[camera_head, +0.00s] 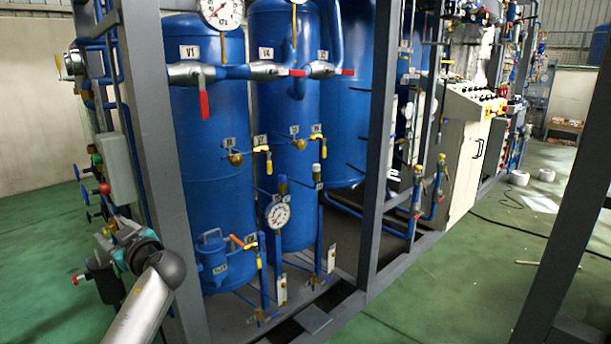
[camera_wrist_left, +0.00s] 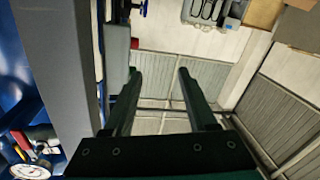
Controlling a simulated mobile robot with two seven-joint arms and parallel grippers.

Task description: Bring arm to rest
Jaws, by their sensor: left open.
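My left arm (camera_head: 146,308) comes in from the bottom left of the head view, a pale link ending in a dark rounded joint. My left gripper (camera_head: 118,236), partly teal, is beyond that joint, in front of the grey frame and pipework at the left; its fingertips are hard to make out there. In the left wrist view the left gripper (camera_wrist_left: 158,72) shows two dark, parallel fingers spread apart with nothing between them. My right gripper is in neither view.
A grey frame post (camera_head: 158,150) stands close beside the left gripper. Blue tanks (camera_head: 212,150) with red-handled valves (camera_head: 204,100) and gauges (camera_head: 278,215) stand behind it. A grey box (camera_head: 117,168) is above the gripper. Green floor (camera_head: 45,265) is clear at the left.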

